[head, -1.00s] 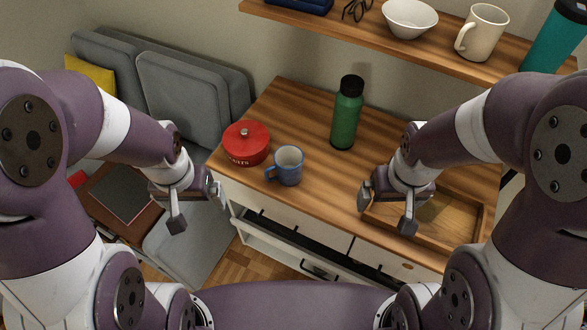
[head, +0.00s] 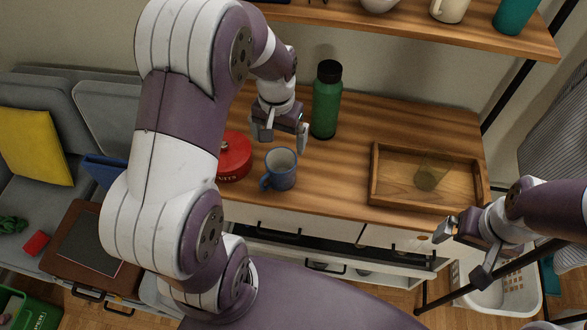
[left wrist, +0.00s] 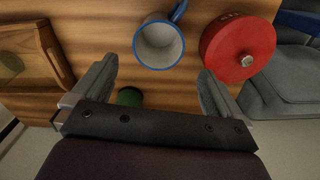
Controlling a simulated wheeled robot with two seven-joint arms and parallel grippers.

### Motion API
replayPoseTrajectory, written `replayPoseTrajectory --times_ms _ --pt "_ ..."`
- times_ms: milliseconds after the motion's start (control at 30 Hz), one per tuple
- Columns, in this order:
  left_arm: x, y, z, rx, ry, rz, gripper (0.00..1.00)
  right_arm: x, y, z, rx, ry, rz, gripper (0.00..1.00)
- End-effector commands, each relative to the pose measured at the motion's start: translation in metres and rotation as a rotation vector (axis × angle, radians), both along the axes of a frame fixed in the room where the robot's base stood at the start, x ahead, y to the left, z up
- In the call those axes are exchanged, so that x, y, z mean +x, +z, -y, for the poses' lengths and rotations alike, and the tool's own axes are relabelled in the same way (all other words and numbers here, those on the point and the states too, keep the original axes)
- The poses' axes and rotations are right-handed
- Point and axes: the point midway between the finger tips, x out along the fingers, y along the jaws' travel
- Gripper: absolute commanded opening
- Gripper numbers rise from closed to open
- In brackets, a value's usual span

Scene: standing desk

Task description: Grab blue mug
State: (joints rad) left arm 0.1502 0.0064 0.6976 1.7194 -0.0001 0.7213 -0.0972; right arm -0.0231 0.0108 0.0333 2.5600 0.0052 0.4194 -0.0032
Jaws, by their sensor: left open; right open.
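The blue mug (head: 280,170) stands upright on the wooden desk top, with its handle toward the left front. My left gripper (head: 284,138) is open and empty, above and just behind the mug in the head view. In the left wrist view the mug (left wrist: 160,44) shows beyond the open fingers (left wrist: 158,90), roughly centred between them, its pale inside visible and its handle at the upper right. The fingers do not appear to touch it. My right gripper (head: 462,252) is open and empty, off the front right of the desk.
A red lidded pot (head: 234,157) stands left of the mug, partly hidden by my left arm. A green bottle (head: 326,105) stands behind it. A wooden tray (head: 378,180) lies at the right. A shelf (head: 420,28) hangs above. Desk between mug and tray is clear.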

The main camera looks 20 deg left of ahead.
Motion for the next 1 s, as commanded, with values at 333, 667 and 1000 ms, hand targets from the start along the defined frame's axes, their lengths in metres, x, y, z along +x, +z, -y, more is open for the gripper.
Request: replayPoseTrajectory --times_ms 333,667,1000 --pt "-0.001 -0.062 0.001 0.0 0.0 0.0 1.0 0.0 -0.002 0.0 0.0 0.0 0.0 1.0" --pt "-0.007 -0.11 0.003 0.0 0.001 0.002 1.0 0.0 -0.001 0.0 0.0 0.0 0.0 1.0" --pt "-0.007 -0.11 0.003 0.0 0.0 0.003 0.51 0.0 -0.001 0.0 0.0 0.0 0.0 1.0"
